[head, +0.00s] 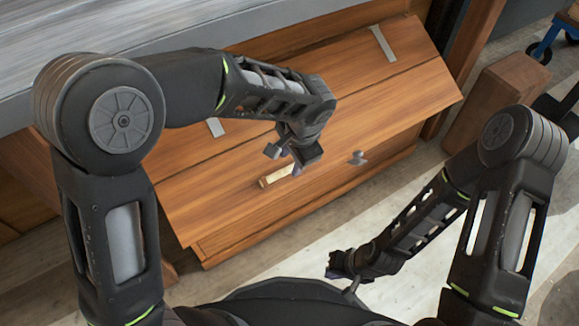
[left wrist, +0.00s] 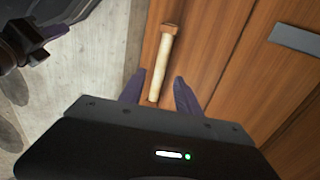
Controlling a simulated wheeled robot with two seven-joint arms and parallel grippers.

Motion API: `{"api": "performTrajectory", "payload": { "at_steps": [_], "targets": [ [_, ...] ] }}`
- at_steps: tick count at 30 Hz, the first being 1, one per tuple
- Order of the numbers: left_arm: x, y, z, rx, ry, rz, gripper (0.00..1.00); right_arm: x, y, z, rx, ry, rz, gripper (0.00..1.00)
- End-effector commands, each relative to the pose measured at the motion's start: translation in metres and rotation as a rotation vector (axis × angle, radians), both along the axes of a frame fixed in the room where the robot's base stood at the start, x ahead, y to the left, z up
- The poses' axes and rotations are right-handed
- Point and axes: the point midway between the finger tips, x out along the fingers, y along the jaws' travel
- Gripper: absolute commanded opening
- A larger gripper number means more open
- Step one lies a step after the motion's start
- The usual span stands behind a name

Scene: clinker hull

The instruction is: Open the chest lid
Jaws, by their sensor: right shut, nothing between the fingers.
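The wooden chest (head: 340,105) has a broad orange-brown plank panel with grey metal straps, one of which (head: 383,43) is near its upper right. I cannot tell from these views whether its lid is fully shut. A pale wooden rod-like handle (head: 276,177) with a brown end sits by the panel's lower edge; it also shows in the left wrist view (left wrist: 161,65). My left gripper (head: 290,162) is open over the handle, with its fingers (left wrist: 160,80) on either side of it. I see no grip on it. My right gripper (head: 338,267) is shut and empty, low and away from the chest.
A grey-topped bench (head: 110,25) is behind at the upper left. A wooden block (head: 497,98) stands to the right. Pale floor (head: 300,245) is clear in front.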

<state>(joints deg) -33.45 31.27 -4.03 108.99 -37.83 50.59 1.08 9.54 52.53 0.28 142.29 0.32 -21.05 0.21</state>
Motion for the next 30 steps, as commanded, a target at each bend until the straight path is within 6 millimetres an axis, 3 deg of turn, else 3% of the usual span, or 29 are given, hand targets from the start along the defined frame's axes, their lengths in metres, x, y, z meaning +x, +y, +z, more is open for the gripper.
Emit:
{"api": "performTrajectory", "payload": {
  "at_steps": [1, 6, 18, 30],
  "targets": [
    [0.001, 0.002, -0.012, 0.001, 0.002, 0.001, 0.40, 0.000, 0.000, -0.007, 0.000, -0.001, 0.000, 0.00],
    [0.006, 0.005, -0.033, -0.001, 0.001, 0.001, 0.40, 0.002, 0.000, -0.015, -0.001, -0.006, -0.003, 0.00],
    [0.008, 0.006, -0.039, -0.001, -0.001, 0.001, 0.39, 0.003, 0.001, -0.016, -0.001, -0.007, -0.004, 0.00],
    [0.008, 0.006, -0.038, -0.001, -0.001, 0.001, 0.06, 0.003, 0.001, -0.016, -0.001, -0.007, -0.004, 0.00]
  ]
}}
